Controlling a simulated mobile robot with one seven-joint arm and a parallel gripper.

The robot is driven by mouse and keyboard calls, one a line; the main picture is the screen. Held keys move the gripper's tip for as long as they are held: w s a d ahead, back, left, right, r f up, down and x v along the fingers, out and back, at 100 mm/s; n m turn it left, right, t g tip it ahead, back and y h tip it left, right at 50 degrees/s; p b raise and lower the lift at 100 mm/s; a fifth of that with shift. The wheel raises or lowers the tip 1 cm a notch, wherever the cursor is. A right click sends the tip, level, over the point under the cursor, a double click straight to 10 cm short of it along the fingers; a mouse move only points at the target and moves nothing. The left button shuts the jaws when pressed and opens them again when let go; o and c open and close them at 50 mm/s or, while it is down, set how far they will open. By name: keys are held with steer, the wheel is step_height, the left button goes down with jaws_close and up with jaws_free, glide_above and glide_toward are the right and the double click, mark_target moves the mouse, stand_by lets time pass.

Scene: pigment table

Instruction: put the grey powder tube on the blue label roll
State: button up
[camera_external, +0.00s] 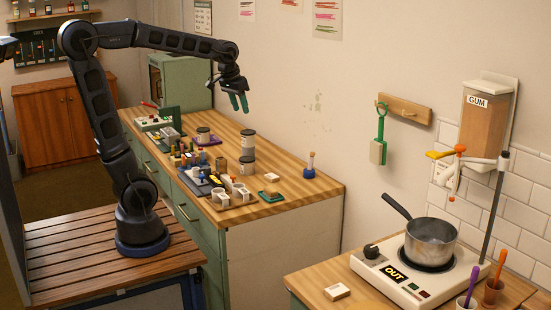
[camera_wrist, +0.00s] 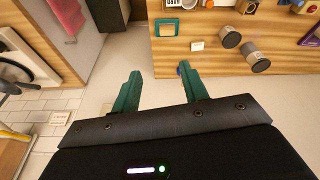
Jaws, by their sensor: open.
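My gripper (camera_external: 239,102) hangs in the air above the table, pointing down, with its green fingers apart and nothing between them; the wrist view (camera_wrist: 159,70) shows the same gap. A small upright item with a blue base (camera_external: 309,172) stands alone near the table's right end. A blue sliver (camera_wrist: 180,70) shows beside the right finger in the wrist view, mostly hidden by it. I cannot tell whether this is the blue label roll. Several small tubes and bottles (camera_external: 187,158) stand clustered at the table's middle. I cannot single out the grey powder tube among them.
A white block (camera_external: 271,177) and a green frame (camera_external: 271,196) lie nearby. A tray with white cups (camera_external: 240,197) is at the front. A stove with a pot (camera_external: 431,245) is right, across a gap.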

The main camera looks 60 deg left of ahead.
steer(key=s+d+f+m, duration=0.1)
steer(key=s+f, duration=0.1)
steer(key=s, duration=0.7)
steer(key=s+d+f+m+t, duration=0.1)
steer(key=s+f, duration=0.2)
steer(key=s, duration=0.6)
steer(key=shift+d+f, duration=0.15)
steer(key=shift+f, duration=0.2)
